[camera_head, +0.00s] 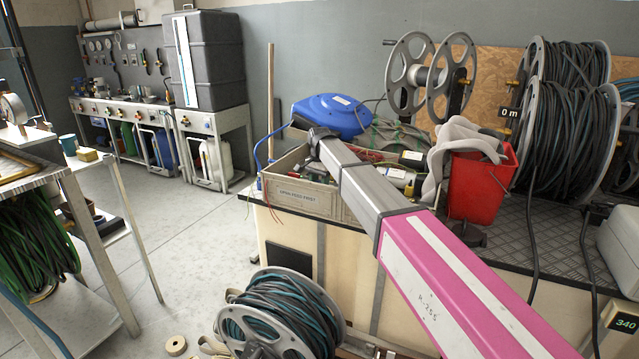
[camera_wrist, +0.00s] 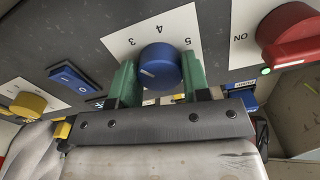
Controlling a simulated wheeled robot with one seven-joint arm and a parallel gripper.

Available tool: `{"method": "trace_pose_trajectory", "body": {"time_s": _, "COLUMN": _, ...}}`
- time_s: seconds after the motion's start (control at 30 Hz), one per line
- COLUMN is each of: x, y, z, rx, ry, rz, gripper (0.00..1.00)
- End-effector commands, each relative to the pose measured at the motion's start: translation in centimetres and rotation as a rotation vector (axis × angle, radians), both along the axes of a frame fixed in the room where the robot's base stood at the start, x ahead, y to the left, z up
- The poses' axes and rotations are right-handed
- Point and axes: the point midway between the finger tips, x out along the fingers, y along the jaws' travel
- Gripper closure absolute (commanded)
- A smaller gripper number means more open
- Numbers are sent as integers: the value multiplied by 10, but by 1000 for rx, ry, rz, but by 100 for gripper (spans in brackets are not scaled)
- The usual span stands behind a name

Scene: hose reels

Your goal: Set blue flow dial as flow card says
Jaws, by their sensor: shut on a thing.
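In the wrist view the blue dial (camera_wrist: 160,62) sits on a grey panel over a white scale plate (camera_wrist: 120,45). The green fingers of my gripper (camera_wrist: 158,75) are shut on the dial, one on each side. In the head view my arm reaches across the bench, and the fingers and dial are hidden there. I can make out no flow card in either view.
In the wrist view a red knob (camera_wrist: 289,36) marked ON and a green light are to the right. A blue switch (camera_wrist: 72,77) and a yellow dial (camera_wrist: 30,103) are to the left. In the head view a crate (camera_head: 300,196) and red bucket (camera_head: 478,185) flank my arm.

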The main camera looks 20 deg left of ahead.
Motion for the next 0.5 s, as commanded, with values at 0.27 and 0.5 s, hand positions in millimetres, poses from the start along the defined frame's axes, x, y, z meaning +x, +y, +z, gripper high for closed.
{"method": "trace_pose_trajectory", "body": {"time_s": 0.27, "x": 0, "y": 0, "z": 0, "rx": 1, "ry": -1, "rz": -76, "gripper": 80}}
{"method": "trace_pose_trajectory", "body": {"time_s": 0.5, "x": 0, "y": 0, "z": 0, "rx": 1, "ry": -1, "rz": -90, "gripper": 80}}
